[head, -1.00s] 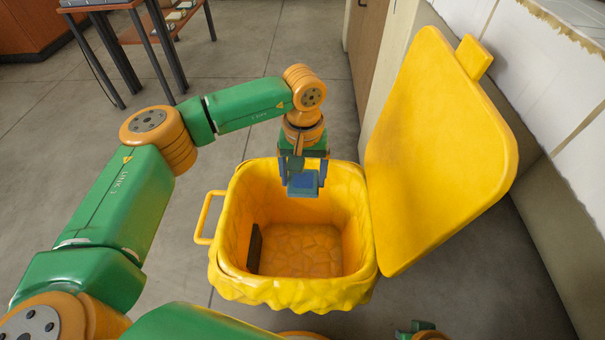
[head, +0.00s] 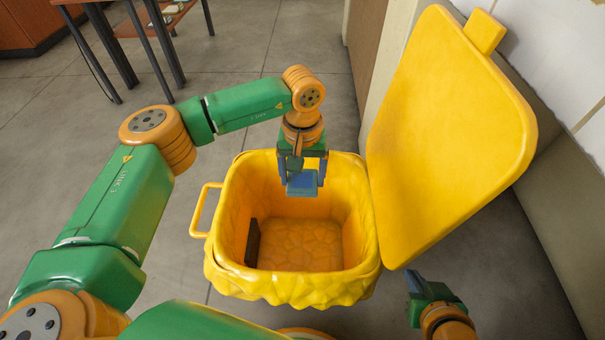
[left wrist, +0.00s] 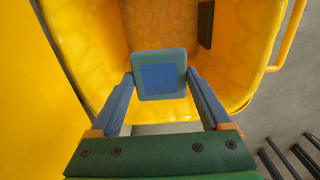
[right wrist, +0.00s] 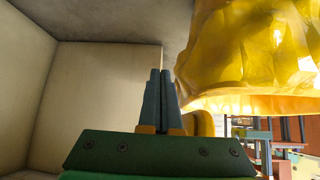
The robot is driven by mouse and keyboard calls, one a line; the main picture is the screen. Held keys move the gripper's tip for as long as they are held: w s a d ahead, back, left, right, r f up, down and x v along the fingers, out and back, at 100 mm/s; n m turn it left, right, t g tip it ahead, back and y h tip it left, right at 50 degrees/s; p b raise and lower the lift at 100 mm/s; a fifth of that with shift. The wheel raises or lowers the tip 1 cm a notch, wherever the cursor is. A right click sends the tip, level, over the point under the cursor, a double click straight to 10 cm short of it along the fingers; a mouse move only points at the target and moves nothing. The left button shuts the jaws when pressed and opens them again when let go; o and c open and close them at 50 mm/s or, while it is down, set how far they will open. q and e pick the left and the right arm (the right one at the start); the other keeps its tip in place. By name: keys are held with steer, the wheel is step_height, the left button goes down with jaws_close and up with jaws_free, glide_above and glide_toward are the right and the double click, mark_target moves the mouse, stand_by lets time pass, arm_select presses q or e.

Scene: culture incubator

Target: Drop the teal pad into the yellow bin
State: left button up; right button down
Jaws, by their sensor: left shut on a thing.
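The teal pad (head: 302,184) is a small square block with a blue centre. My left gripper (head: 302,180) is shut on it and holds it over the opening of the yellow bin (head: 232,283), near the far rim. In the left wrist view the pad (left wrist: 160,75) sits between the two fingertips, with the bin's inside (left wrist: 150,25) beyond it. The bin's lid stands open. My right gripper (head: 415,282) is at the lower right, beside the bin and empty. In the right wrist view its fingers (right wrist: 161,75) are together.
The open yellow lid (head: 445,130) stands to the right of the bin, by the wall. A dark flat thing (head: 252,243) leans inside the bin against its left wall. A table (head: 130,20) with dark legs is at the upper left. The floor left of the bin is clear.

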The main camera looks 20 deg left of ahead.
mark_target(302, 180)
arm_select(q)
steer(key=o, duration=1.1)
steer(key=shift+o, duration=0.2)
step_height(302, 180, up, 5)
steer(key=shift+r+p, duration=0.2)
steer(key=shift+p, duration=0.85)
steer(key=shift+r, duration=0.9)
arm_select(e)
steer(key=s+d+f+g+h, duration=0.1)
steer(key=s+d+f+g, duration=0.1)
steer(key=s+f+g, duration=0.3)
steer(key=s+f, duration=0.2)
steer(key=s, duration=0.1)
arm_select(q)
steer(key=shift+f, duration=0.1)
arm_select(e)
steer(key=shift+s+d, duration=0.1)
